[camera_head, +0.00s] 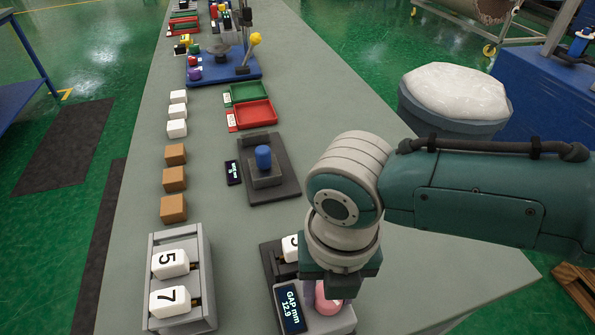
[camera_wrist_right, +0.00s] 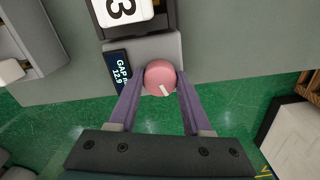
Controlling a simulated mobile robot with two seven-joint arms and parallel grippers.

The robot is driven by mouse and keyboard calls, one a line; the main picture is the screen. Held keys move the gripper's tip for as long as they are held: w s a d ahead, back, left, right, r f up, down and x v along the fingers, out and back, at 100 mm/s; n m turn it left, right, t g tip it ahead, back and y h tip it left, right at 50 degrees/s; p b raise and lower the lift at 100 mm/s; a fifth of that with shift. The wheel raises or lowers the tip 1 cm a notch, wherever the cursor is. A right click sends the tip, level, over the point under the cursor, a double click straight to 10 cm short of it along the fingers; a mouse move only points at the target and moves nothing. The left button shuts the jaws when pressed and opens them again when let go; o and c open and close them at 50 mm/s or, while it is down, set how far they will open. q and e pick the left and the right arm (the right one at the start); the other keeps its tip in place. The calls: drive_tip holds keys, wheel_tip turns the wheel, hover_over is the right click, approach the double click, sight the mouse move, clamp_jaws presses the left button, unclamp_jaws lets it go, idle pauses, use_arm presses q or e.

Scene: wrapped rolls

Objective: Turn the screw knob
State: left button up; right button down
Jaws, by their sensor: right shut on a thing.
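The screw knob (camera_wrist_right: 160,76) is a pink round knob with a white mark, in the middle of the right wrist view. In the head view only part of the knob (camera_head: 326,297) shows below my gripper. It sits on a grey device (camera_head: 301,319) whose display (camera_wrist_right: 120,72) reads GAP mm 12.9. A white block (camera_wrist_right: 124,10) marked 3 lies in the device beyond the knob. My right gripper (camera_wrist_right: 160,84) has its two purple fingers on either side of the knob, closed on it. My left gripper is not in view.
A grey rack (camera_head: 207,270) with white blocks marked 5 and 7 stands to the left. Brown blocks (camera_head: 174,179), white cubes (camera_head: 177,128), a dark fixture with a blue cylinder (camera_head: 263,157) and red and green trays (camera_head: 250,116) stand farther along the table. The table's right side is bare.

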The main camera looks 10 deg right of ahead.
idle(0.5)
drive_tip(key=shift+c, duration=1.7)
unclamp_jaws()
drive_tip(key=shift+d, duration=0.1)
